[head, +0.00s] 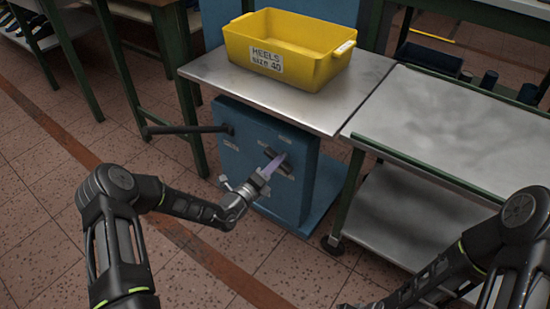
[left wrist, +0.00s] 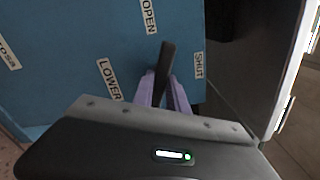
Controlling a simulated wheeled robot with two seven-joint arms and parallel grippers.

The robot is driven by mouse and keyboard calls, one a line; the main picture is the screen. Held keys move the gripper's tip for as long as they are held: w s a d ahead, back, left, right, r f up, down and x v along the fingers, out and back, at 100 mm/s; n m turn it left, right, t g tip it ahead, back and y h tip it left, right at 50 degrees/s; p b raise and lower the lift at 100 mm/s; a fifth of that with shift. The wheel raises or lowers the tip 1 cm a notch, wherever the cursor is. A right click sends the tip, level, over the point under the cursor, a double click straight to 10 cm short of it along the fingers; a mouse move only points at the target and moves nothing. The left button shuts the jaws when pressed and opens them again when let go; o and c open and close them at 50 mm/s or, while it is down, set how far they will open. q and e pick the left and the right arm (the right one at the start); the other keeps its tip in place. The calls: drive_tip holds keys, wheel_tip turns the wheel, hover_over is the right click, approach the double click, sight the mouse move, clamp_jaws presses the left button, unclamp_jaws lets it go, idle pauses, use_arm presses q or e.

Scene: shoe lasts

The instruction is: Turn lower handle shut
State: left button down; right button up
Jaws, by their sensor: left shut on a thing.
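The blue cabinet (head: 262,150) stands under the metal table, with a labelled front panel. My left gripper (head: 268,171) reaches its front, with pale purple fingers at the dark lower handle (head: 285,169). In the left wrist view, the black lower handle (left wrist: 167,58) stands between my left gripper's fingers (left wrist: 162,92), which are shut on it. Its free end points up, slightly right, between the OPEN label (left wrist: 149,17) and the SHUT label (left wrist: 198,65). The LOWER label (left wrist: 109,80) is to the left. The handle's pivot is hidden. My right gripper is out of view.
A dark bar (head: 185,129) sticks out leftward from the cabinet's upper left. A yellow bin (head: 290,50) marked HEELS size 40 stands on the table above (head: 225,75). A metal cart (head: 430,130) is close on the right. Tiled floor is open in front.

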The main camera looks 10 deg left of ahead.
use_arm(q)
drive_tip(key=shift+m+p, duration=3.9)
drive_tip(key=shift+m, duration=2.7)
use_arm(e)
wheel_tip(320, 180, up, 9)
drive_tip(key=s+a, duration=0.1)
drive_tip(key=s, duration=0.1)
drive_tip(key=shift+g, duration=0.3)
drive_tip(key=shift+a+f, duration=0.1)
use_arm(q)
drive_tip(key=c, duration=1.3)
unclamp_jaws()
